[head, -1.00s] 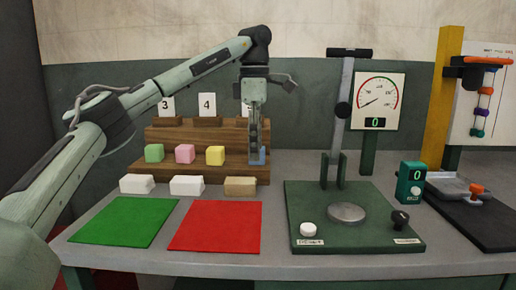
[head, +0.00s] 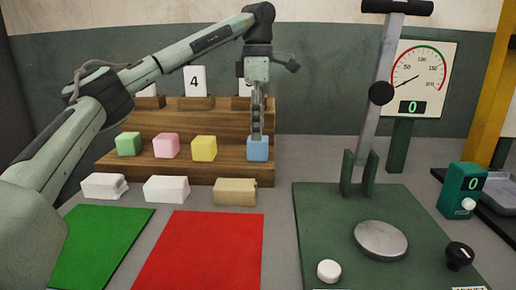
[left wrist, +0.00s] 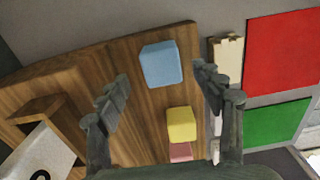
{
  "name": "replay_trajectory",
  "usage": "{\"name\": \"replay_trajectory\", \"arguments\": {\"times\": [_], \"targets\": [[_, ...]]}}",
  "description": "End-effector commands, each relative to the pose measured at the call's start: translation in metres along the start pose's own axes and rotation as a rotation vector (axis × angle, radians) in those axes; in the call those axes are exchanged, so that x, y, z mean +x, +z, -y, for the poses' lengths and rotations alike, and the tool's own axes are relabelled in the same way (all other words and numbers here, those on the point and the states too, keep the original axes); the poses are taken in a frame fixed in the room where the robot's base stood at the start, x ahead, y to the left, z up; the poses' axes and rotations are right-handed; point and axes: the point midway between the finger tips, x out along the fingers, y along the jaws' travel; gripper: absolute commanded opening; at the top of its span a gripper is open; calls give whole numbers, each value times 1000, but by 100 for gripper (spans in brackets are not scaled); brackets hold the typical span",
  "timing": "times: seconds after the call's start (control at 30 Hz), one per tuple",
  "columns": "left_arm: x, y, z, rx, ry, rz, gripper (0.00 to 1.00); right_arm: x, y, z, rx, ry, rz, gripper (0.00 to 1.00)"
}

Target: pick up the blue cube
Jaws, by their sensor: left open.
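The blue cube (head: 257,149) sits at the right end of a row of cubes on the lower step of the wooden rack (head: 180,175). My left gripper (head: 257,138) points down right at the blue cube, with its fingers overlapping the cube's top edge in the head view. In the left wrist view, the blue cube (left wrist: 161,64) shows beyond the two spread fingertips (left wrist: 160,85), with nothing held between them. Whether the fingers touch the cube cannot be told. My right gripper is in neither view.
Yellow (head: 203,148), pink (head: 166,146) and green (head: 129,144) cubes stand left of the blue one. White and tan blocks lie in front, before a green mat (head: 100,245) and a red mat (head: 200,250). A lever press (head: 375,200) stands to the right.

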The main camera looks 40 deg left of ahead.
Motion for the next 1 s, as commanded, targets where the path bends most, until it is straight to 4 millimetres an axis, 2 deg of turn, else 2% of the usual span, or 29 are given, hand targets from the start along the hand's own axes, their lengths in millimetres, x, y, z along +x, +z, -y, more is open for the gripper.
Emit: {"name": "replay_trajectory", "arguments": {"times": [0.13,0.3,0.6,0.93,1.0], "targets": [[22,-1,3,0,-2,-3,67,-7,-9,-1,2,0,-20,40],[43,-1,4,-1,0,-1,67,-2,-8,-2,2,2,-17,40],[48,0,4,0,0,0,66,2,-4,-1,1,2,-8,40],[47,0,4,0,0,0,25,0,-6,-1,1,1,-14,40],[47,0,4,0,0,1,23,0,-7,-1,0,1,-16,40]]}}
